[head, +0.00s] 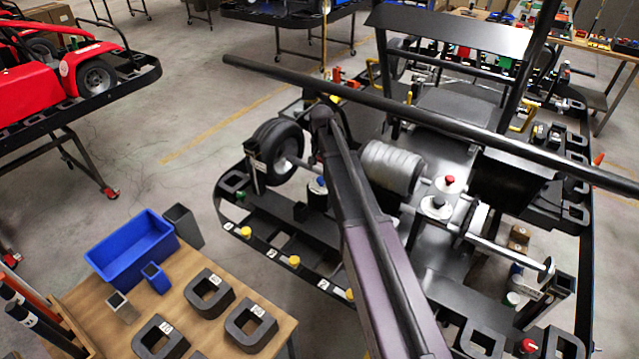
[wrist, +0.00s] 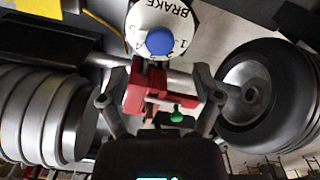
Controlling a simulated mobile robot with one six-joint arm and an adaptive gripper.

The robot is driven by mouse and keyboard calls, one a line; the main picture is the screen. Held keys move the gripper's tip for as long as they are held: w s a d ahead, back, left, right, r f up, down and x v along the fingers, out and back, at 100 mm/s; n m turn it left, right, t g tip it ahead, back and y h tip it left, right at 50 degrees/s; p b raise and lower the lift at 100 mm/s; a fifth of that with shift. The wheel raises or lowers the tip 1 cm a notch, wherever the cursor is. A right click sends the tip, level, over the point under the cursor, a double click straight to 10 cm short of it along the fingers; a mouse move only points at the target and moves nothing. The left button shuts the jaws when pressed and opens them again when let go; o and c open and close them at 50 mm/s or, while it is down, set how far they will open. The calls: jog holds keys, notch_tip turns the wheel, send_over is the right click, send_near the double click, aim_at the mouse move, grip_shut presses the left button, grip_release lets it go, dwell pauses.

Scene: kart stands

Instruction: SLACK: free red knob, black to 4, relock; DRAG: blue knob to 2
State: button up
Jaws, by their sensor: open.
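In the wrist view, a white dial marked BRAKE (wrist: 162,14) carries a round blue knob (wrist: 159,41). The small numbers around it are hard to read. My gripper (wrist: 160,78) is open, its fingers apart just below the blue knob in the picture, with nothing clearly held. A red block (wrist: 150,88) shows between the fingers; I cannot tell its depth. In the head view, a blue knob (head: 321,181) sits beside my arm. A red knob (head: 449,180) and a dark-topped knob on a white dial (head: 437,203) stand right of the grey drum. Their settings are unreadable.
A ribbed grey drum (head: 392,168) and a black wheel (head: 279,152) flank the blue knob. A long dark bar (head: 440,122) crosses above. Several yellow knobs line the near frame edge. A wooden table (head: 113,335) with a blue bin (head: 131,249) stands at lower left.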

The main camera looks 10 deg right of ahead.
aim_at(321, 179)
jog(key=shift+f+b, duration=2.3)
jog(key=shift+f, duration=0.3)
grip_shut()
jog(key=shift+a, duration=0.15)
